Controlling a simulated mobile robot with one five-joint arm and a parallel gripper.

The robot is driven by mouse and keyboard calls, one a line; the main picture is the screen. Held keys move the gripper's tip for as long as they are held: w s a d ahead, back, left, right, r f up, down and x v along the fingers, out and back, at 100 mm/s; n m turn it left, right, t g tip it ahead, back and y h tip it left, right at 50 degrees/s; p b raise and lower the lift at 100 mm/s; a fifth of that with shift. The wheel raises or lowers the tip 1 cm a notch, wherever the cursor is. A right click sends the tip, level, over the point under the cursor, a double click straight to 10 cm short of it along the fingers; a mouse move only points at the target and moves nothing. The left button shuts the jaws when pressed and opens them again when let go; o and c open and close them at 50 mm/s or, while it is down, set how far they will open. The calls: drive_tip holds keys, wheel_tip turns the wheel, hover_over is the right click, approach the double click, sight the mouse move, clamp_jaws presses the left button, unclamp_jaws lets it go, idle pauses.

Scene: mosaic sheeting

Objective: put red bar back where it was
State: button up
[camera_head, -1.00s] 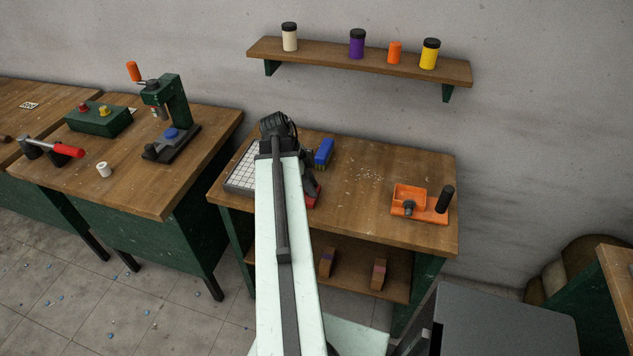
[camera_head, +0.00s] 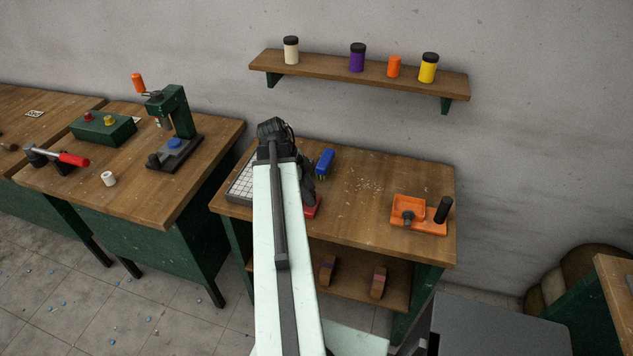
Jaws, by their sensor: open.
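A red piece (camera_head: 313,207), possibly the red bar, shows at the front left of the middle workbench (camera_head: 375,228). My arm hides most of it, so its full shape cannot be told. My gripper (camera_head: 308,191) is open, a dark shape partly hidden behind my pale arm. It is just above or beside the red piece; I cannot tell whether they touch. A white gridded tray (camera_head: 241,186) lies left of my arm, partly covered by it.
A blue brush-like block (camera_head: 325,161) and an orange tool (camera_head: 408,210) with a black handle are on the bench. Wooden blocks (camera_head: 378,282) lie on the lower shelf. A wall shelf (camera_head: 330,67) holds jars. A press (camera_head: 174,125) stands on the left bench.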

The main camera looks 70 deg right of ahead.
drive_tip(key=p+v, duration=0.7)
drive_tip(key=v, duration=0.2)
drive_tip(key=shift+r+p, duration=0.3)
